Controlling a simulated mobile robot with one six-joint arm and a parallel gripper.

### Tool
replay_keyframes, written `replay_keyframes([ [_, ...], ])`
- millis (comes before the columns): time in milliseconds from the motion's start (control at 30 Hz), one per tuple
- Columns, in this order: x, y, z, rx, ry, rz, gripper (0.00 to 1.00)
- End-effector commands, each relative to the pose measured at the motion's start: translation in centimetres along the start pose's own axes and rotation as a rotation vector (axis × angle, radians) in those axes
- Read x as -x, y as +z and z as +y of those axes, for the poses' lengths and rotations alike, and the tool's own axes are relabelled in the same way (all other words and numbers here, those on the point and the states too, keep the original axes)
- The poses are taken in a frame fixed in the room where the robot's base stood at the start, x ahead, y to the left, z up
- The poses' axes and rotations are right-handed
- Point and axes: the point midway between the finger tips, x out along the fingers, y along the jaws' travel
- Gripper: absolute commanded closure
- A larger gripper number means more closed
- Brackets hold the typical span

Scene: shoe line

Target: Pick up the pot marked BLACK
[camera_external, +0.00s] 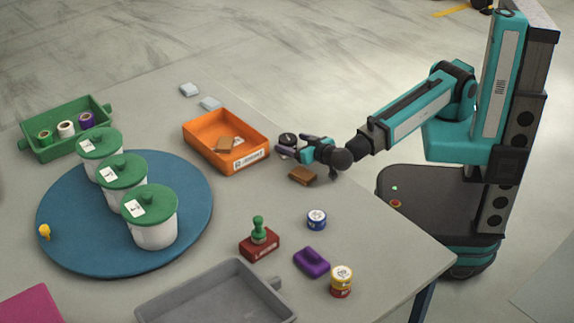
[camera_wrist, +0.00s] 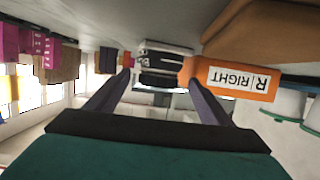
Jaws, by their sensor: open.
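A small black pot (camera_external: 287,139) stands on the grey table by the right corner of the orange tray, partly hidden by my gripper. My gripper (camera_external: 297,146) is open and low over the table, right at this pot. In the wrist view the black pot (camera_wrist: 165,66) has a dark band with light lettering too small to read surely. There it appears between and just ahead of the tips of my open gripper (camera_wrist: 158,80). I cannot tell whether the fingers touch it.
An orange tray (camera_external: 203,158), marked RIGHT in the wrist view (camera_wrist: 238,81), is close to the pot. A brown block (camera_external: 302,176) lies just in front of my gripper. A blue pot (camera_external: 316,219) and a yellow pot (camera_external: 342,272) stand nearer the front.

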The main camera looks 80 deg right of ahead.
Motion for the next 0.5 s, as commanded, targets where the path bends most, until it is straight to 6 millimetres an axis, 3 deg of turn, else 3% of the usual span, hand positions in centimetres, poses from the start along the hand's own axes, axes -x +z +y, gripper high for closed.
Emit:
replay_keyframes([
  [233, -2.9, 0.2, 0.2, 0.0, 0.003, 0.0, 0.25],
  [500, -3.9, 0.2, 0.2, 0.0, 0.001, 0.0, 0.25],
])
